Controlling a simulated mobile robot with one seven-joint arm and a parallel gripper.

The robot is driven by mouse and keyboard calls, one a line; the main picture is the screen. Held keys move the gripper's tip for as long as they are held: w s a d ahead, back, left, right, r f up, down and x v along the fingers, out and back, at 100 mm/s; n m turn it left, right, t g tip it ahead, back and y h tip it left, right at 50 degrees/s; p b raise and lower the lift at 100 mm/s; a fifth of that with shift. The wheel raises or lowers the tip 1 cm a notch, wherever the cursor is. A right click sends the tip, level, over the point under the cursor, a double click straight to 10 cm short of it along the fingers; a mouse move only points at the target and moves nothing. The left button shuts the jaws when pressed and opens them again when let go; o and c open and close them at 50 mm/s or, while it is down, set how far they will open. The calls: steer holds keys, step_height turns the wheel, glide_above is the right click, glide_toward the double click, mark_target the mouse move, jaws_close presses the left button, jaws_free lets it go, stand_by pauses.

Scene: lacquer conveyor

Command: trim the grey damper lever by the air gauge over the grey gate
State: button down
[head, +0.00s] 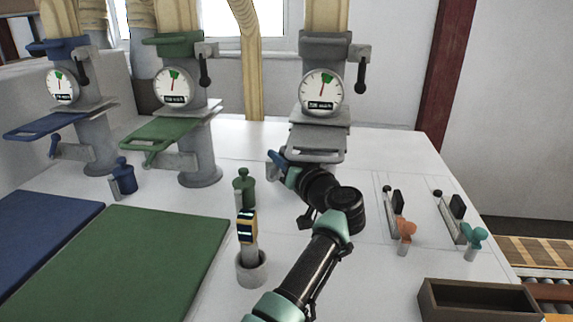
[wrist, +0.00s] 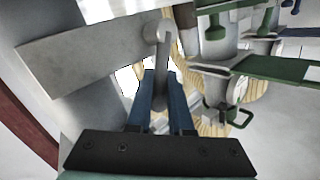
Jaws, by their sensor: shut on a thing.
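The grey gate (head: 318,143) is the grey plate on the grey column at the back right. The air gauge (head: 321,92) is a round white dial above it, with a green wedge near the top and a red needle pointing roughly up; the exact reading is too small to tell. My gripper (head: 277,160) is at the left of the grey column, below the gate. In the wrist view its blue fingers (wrist: 162,100) are shut on the grey damper lever (wrist: 163,70), whose round pivot end sits at a grey bracket (wrist: 85,52). The head view hides the lever behind my gripper.
Green (head: 175,92) and blue (head: 62,86) gauge stations stand to the left. A green-topped tool (head: 244,185) and a grey cup (head: 251,268) stand left of my arm. Small levers (head: 392,215) and a dark tray (head: 478,300) are at the right.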

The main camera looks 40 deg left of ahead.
steer(key=shift+w+r, duration=0.15)
steer(key=shift+r, duration=0.4)
steer(key=c, duration=1)
jaws_free()
steer(key=shift+o, duration=0.8)
steer(key=shift+d+f, duration=0.1)
steer(key=shift+f, duration=0.15)
steer(key=p+v, duration=0.2)
steer(key=v, duration=1.1)
